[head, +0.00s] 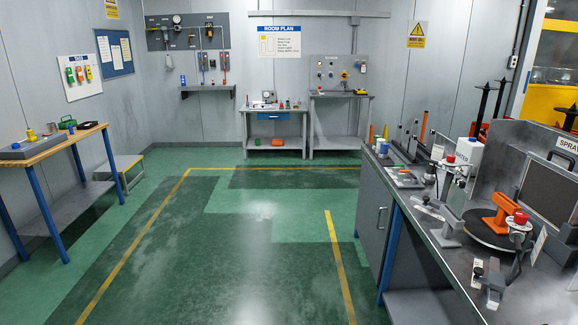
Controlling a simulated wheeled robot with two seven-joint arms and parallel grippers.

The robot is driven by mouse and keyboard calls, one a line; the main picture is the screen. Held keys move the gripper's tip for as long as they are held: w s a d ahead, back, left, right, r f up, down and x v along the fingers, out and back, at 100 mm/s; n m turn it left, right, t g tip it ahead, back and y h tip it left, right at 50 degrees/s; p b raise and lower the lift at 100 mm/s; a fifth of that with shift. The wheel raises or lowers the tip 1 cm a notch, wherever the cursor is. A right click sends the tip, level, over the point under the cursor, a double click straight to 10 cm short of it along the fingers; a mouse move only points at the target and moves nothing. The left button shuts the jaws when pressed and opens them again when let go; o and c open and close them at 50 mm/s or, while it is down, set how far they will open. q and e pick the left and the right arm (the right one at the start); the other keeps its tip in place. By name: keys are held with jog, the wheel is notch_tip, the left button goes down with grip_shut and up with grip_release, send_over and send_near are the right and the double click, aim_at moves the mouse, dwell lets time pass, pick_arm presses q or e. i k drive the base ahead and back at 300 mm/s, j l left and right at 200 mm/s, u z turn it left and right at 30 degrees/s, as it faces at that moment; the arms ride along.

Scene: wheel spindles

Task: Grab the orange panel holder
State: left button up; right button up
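An orange holder-like piece (502,211) stands on a round dark turntable (482,238) on the grey workbench at the right. It looks like a block with a bar or handle on top, and it is the only orange piece of that shape I can make out. A small red-capped item (520,218) stands close against its right side. Neither of my grippers shows in the head view, so nothing is seen touching the orange piece.
Grey fixtures stand on the bench left of the turntable (447,222) and in front of it (490,280). A grey-framed dark panel (551,192) stands behind. A wooden-topped table (55,148) is at the left. The green floor (250,240) between is clear.

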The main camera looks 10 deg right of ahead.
aim_at(497, 224)
jog(key=i+j+z, duration=0.15)
jog(key=i+z, duration=0.3)
jog(key=i, duration=0.15)
jog(key=i+j+z, duration=0.45)
jog(key=i, duration=0.15)
jog(key=i+j+z, duration=0.85)
jog(key=j, duration=0.3)
jog(key=i, duration=0.1)
